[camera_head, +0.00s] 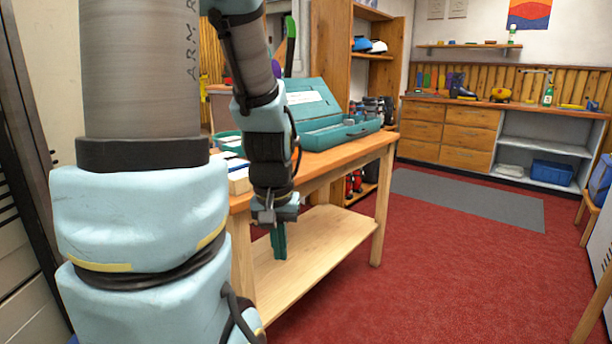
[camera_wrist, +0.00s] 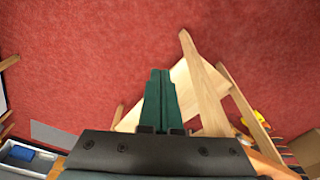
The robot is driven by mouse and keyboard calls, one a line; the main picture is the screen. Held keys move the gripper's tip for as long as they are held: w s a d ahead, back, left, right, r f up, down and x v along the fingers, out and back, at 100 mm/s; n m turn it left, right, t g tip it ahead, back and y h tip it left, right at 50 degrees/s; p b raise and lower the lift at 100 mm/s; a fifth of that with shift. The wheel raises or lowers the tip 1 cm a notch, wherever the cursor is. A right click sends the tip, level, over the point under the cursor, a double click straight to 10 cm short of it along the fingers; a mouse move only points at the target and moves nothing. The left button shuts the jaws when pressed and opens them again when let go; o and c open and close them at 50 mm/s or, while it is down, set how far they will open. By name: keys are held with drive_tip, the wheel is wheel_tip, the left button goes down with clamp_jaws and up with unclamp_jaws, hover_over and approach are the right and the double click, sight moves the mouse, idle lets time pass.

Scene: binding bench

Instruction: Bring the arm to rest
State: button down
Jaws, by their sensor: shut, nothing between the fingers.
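My gripper (camera_head: 279,241) hangs pointing down beside the near edge of the wooden bench (camera_head: 372,150), in front of its lower shelf. Its green fingers are together with nothing between them. In the wrist view my gripper (camera_wrist: 160,76) also shows shut, over the red floor (camera_wrist: 80,60), with the bench's legs and lower shelf (camera_wrist: 184,82) to its right and behind it. My arm comes down from the upper left of the head view and hides part of the bench.
A teal case (camera_head: 335,128) with its lid up stands on the bench, with a pale box (camera_head: 239,180) near the bench edge. A tall wooden shelf (camera_head: 338,50) stands behind. Drawers (camera_head: 470,132) line the back wall. A grey mat (camera_head: 470,198) lies on the open red floor at right.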

wheel_tip(320, 180, up, 14)
drive_tip(key=s+a+p, duration=0.1)
drive_tip(key=p, duration=1.3)
drive_tip(key=shift+a, duration=0.35)
